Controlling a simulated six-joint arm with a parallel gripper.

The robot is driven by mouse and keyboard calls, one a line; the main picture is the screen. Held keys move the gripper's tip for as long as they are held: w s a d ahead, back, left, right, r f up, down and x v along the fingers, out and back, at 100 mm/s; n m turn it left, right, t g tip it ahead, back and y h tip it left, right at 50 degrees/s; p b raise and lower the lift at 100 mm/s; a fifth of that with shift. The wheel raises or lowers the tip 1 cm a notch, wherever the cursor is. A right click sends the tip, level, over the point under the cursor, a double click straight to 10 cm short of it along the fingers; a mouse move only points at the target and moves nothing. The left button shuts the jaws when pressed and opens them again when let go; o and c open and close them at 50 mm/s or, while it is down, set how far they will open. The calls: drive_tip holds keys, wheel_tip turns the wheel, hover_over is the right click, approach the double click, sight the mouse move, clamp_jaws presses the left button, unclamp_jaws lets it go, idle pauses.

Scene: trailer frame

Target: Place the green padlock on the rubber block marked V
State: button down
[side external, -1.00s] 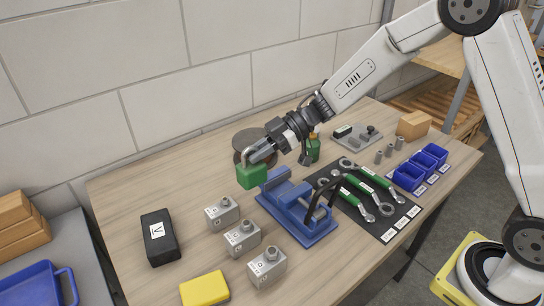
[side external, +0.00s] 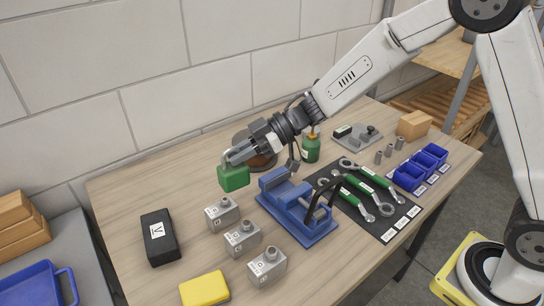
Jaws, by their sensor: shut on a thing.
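The green padlock (side external: 233,178) hangs in my gripper (side external: 236,157), which is shut on it near the shackle. The padlock is held above the table, behind the grey metal blocks and to the left of the blue vise. The black rubber block (side external: 160,240) with a white label marked V lies on the table at the left, below and to the left of the padlock. Its top is bare. My gripper is apart from the block.
Several grey labelled blocks (side external: 243,238) stand in the middle, and a blue vise (side external: 300,210) is right of them. A yellow block (side external: 204,289) lies at the front. A green bottle (side external: 311,148) and a round brown disc (side external: 262,158) are behind. The table's left-back part is clear.

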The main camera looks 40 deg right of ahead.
drive_tip(key=s+a+r+m+t+h, duration=0.1)
drive_tip(key=s+a+r+m+t, duration=0.2)
drive_tip(key=a, duration=0.7)
drive_tip(key=shift+s+a+r+t+h, duration=0.15)
drive_tip(key=shift+s+a+t+h, duration=0.2)
drive_tip(key=shift+s, duration=0.8)
drive_tip(key=shift+d, duration=0.1)
drive_tip(key=w+a+f, duration=0.6)
drive_tip(key=w+f, duration=0.3)
drive_tip(key=w, duration=0.2)
drive_tip(key=shift+w+a, duration=0.35)
drive_tip(key=shift+a, duration=0.05)
drive_tip(key=shift+w+f, duration=0.1)
drive_tip(key=shift+f, duration=0.1)
drive_tip(key=shift+w+a+f, duration=0.1)
drive_tip(key=shift+w+f, duration=0.05)
drive_tip(key=shift+f, duration=1.6)
